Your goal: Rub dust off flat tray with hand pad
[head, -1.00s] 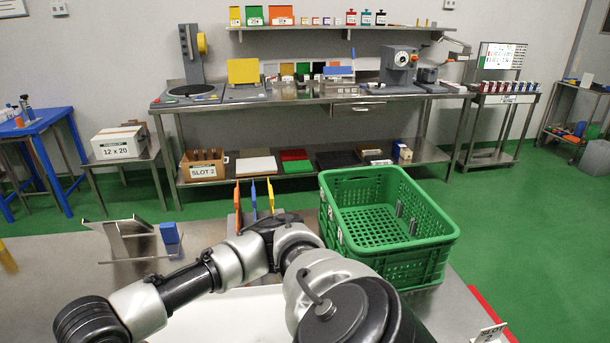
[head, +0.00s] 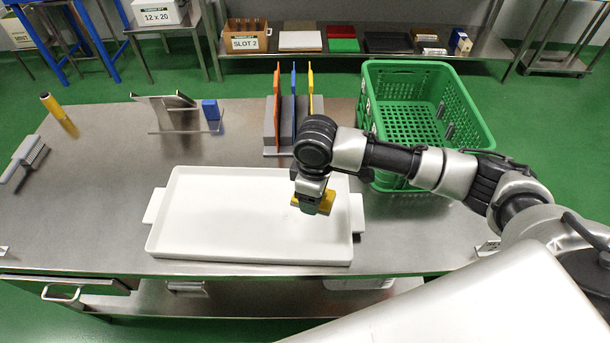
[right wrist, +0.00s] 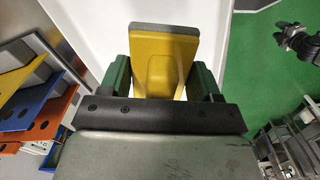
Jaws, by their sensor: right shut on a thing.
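The flat white tray (head: 230,215) with two end handles lies on the steel table. No dust can be made out on it in the head view. My right gripper (head: 314,198) is over the right end of the tray, pointing down. It is shut on the yellow hand pad (head: 328,202). In the right wrist view the pad (right wrist: 165,60) sits between the green fingertips of the gripper (right wrist: 162,80), with a grey layer along its far edge. I cannot tell whether the pad touches the tray.
A green crate (head: 370,100) stands behind the right arm. A rack (head: 272,130) with orange, blue and yellow boards stands behind the tray. A metal stand (head: 165,115) with a blue block (head: 211,110) is at the back left. A brush (head: 32,155) and a yellow-handled tool (head: 58,113) lie at the left.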

